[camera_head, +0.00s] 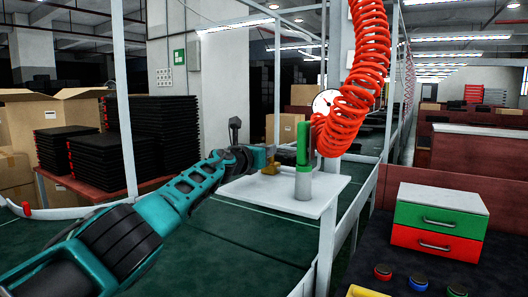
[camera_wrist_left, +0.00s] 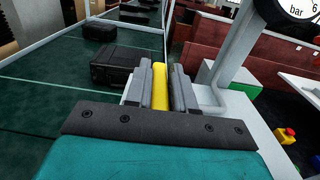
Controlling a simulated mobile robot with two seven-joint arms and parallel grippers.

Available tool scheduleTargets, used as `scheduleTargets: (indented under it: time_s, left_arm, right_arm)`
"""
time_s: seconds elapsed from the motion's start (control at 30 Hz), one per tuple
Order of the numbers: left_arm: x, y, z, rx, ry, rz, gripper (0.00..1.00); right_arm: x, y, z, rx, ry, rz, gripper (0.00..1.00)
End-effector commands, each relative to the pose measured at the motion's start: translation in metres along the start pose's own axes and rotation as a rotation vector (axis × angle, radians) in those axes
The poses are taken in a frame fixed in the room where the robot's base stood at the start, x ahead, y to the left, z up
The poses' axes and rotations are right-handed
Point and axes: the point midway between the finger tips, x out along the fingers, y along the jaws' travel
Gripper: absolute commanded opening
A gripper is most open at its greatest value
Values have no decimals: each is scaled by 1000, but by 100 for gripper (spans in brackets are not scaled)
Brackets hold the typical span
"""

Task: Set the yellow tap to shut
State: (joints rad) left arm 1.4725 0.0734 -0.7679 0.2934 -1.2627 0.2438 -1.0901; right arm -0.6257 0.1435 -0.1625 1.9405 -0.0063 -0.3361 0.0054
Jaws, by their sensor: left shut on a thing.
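The yellow tap (camera_head: 270,169) shows small at the edge of the white board in the head view, partly hidden by my gripper. In the left wrist view its yellow handle (camera_wrist_left: 160,86) lies lengthwise between the two fingers. My left gripper (camera_head: 258,158) reaches in from the left and is shut on this handle; the wrist view shows the fingers (camera_wrist_left: 160,80) on both sides of it. The tap's body and the exact angle of its handle are hard to make out. My right gripper is in neither view.
A grey cylinder with an upright green part (camera_head: 303,145) stands just right of the tap. A red coiled hose (camera_head: 362,75) hangs beside a round gauge (camera_head: 325,101). A white post and the board (camera_head: 318,206) are close by. Dark cases (camera_wrist_left: 120,66) lie on the green conveyor.

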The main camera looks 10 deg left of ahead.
Motion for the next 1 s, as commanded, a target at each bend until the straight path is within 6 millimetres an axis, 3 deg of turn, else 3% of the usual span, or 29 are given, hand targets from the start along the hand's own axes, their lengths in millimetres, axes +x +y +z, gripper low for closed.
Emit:
scheduleTargets:
  time_s: [0.27,0.3,0.5,1.0]
  left_arm:
    - [0,0,-1,-1,1,1,0]
    - [0,0,-2,-1,1,1,24]
    - [0,0,-1,0,1,0,44]
    - [-2,4,0,1,0,-2,45]
  right_arm:
    - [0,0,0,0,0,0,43]
    - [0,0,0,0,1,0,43]
    - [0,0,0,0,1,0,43]
    - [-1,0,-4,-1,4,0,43]
